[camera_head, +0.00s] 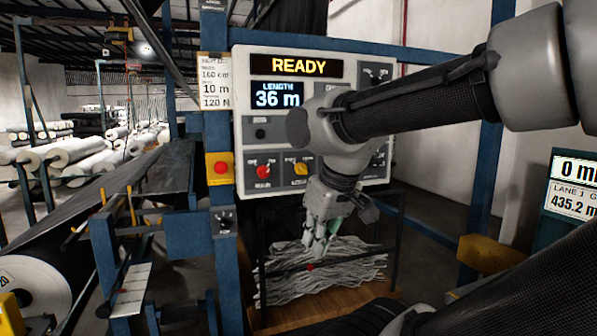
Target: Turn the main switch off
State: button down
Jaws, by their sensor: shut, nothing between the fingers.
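A pale control panel (243,215) stands in front of me, with a lit READY display (290,66) and a LENGTH screen reading 36 m (277,95). A red rotary knob (263,172) and a yellow one (301,169) sit on its lower part. A small black rotary switch (224,222) is on the blue post below left. The labels are too small to read, so I cannot tell which is the main switch. My gripper (314,254) is shut and empty, pointing down below the panel, right of these knobs. My arm hides the panel's middle and right.
A yellow box with a red button (220,168) is on the post left of the panel. A bin of grey strips (330,270) lies behind and below my gripper. A dark roll machine (60,260) fills the left. A side screen (575,185) stands at right.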

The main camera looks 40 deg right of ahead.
aim_at(263, 170)
jog(key=i+j, duration=0.1)
jog(key=j, duration=0.55)
jog(key=i+j+z, duration=0.1)
jog(key=j, duration=0.55)
